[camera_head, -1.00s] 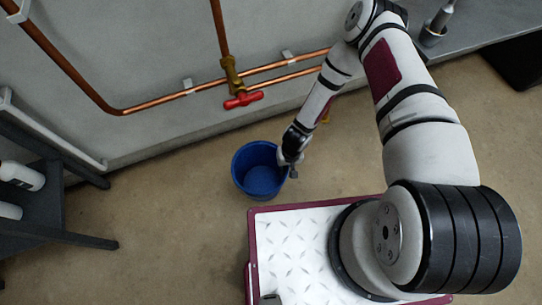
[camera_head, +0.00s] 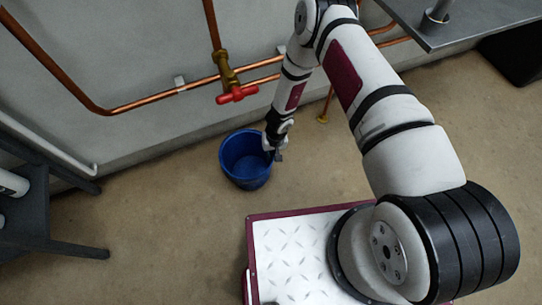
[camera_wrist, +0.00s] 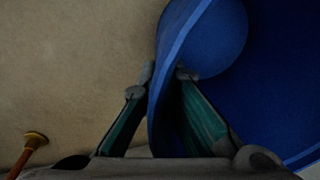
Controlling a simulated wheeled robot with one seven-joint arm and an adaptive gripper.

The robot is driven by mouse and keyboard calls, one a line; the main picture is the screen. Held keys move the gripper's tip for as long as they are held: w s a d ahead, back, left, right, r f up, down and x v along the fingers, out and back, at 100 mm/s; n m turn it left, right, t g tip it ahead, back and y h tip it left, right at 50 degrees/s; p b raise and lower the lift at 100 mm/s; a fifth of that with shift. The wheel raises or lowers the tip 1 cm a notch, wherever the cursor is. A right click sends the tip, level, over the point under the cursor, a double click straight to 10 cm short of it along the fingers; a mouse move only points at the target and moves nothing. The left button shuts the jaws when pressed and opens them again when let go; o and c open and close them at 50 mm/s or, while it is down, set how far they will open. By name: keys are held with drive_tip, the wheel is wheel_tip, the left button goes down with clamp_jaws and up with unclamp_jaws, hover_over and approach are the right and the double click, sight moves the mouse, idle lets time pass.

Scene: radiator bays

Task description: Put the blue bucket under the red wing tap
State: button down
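The blue bucket (camera_head: 246,172) is upright or nearly so, below and slightly right of the red wing tap (camera_head: 237,94) in the head view. The tap sits on a brass valve on the copper pipe by the wall. My gripper (camera_head: 277,155) is at the bucket's right rim. In the wrist view, the fingers of my gripper (camera_wrist: 167,76) pinch the wall of the bucket (camera_wrist: 205,40), one finger on each side. I cannot tell whether the bucket's base touches the floor; its underside is hidden.
Copper pipes (camera_head: 150,101) run along the wall. A brass floor fitting (camera_head: 322,118) stands right of the bucket. A dark shelf (camera_head: 60,245) with white bottles is at the left. A grey bench top (camera_head: 470,22) is at upper right. Open floor lies left of the bucket.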

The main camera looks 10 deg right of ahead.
drive_tip(key=c, duration=1.8)
unclamp_jaws()
